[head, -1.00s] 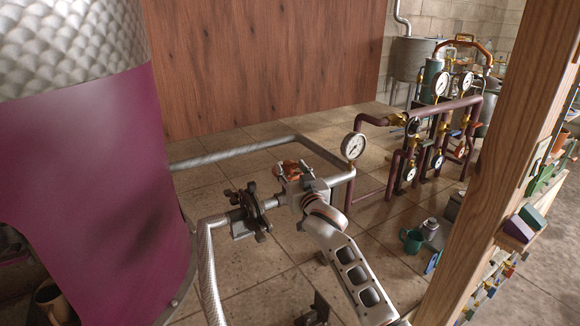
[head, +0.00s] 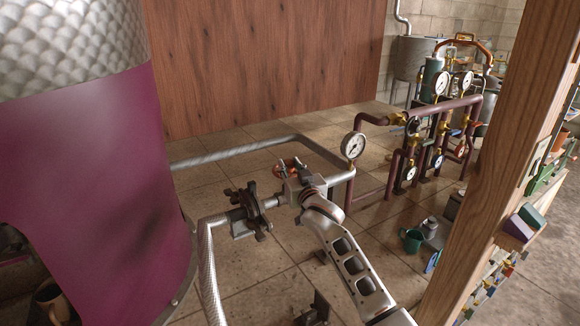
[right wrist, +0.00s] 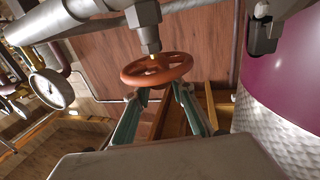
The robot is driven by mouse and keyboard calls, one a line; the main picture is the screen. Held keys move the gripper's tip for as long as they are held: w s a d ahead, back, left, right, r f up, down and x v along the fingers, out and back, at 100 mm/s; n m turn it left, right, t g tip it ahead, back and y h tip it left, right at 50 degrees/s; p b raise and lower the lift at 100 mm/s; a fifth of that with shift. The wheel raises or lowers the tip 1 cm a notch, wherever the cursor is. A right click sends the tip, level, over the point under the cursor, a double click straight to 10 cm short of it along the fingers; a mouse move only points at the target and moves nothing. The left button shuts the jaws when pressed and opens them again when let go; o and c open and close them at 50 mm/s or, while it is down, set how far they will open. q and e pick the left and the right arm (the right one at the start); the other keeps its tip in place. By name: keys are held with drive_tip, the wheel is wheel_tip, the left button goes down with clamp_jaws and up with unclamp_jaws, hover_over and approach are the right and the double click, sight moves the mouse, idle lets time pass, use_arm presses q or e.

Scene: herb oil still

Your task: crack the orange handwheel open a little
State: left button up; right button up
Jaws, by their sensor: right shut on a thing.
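The exact finger contact is hard to see. My left gripper is in neither view.
A black clamp-like fitting (head: 250,208) stands on the pipe just left of the valve. A pressure gauge (head: 353,146) rises to the right. A purple still (head: 90,190) fills the left, and a wooden post (head: 500,170) stands at the right.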

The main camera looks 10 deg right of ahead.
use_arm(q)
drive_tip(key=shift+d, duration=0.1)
use_arm(e)
drive_tip(key=shift+d+n+y, duration=0.15)
drive_tip(key=shift+n+y, duration=0.15)
drive_tip(key=shift+y, duration=0.1)
